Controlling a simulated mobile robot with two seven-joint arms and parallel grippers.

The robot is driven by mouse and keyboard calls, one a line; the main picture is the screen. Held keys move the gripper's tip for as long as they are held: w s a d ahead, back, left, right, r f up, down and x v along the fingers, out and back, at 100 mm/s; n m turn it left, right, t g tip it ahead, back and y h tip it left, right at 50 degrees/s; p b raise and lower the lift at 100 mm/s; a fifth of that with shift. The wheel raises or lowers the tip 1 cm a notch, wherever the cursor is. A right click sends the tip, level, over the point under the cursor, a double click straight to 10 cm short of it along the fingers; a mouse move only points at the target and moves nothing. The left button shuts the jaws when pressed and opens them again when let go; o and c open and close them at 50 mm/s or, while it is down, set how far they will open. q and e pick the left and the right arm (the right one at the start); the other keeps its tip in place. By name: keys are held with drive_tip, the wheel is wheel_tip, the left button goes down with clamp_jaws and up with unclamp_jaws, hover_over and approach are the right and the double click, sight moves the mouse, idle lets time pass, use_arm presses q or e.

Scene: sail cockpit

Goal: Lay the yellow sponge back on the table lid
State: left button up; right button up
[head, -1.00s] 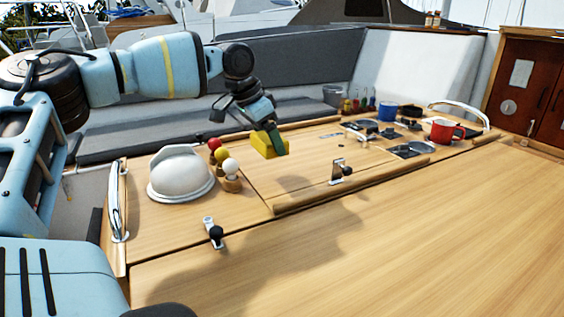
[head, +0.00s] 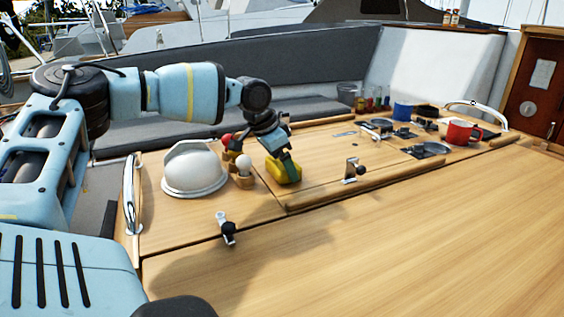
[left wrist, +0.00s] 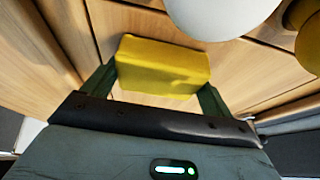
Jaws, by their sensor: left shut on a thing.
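The yellow sponge (head: 286,176) is held in my left gripper (head: 281,160), just over or on the left part of the wooden table lid (head: 335,190); I cannot tell whether it touches the wood. In the left wrist view the sponge (left wrist: 162,66) sits between the two green fingers of the gripper (left wrist: 160,82), which are shut on its ends. Wooden planks show beneath it. My right gripper is not in view.
A white dome (head: 194,168) and small ball-topped pegs (head: 244,170) stand just left of the sponge. A black-knobbed latch (head: 353,171) is to its right. A red mug (head: 459,133) and a blue mug (head: 402,110) stand farther right.

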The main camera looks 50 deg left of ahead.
use_arm(q)
drive_tip(key=shift+f, duration=0.15)
drive_tip(key=o, duration=0.8)
drive_tip(key=shift+s+r, duration=0.1)
drive_tip(key=shift+r, duration=0.6)
drive_tip(key=p+v, duration=0.1)
drive_tip(key=v, duration=1)
drive_tip(key=shift+s+f, duration=0.1)
drive_tip(key=shift+s, duration=0.1)
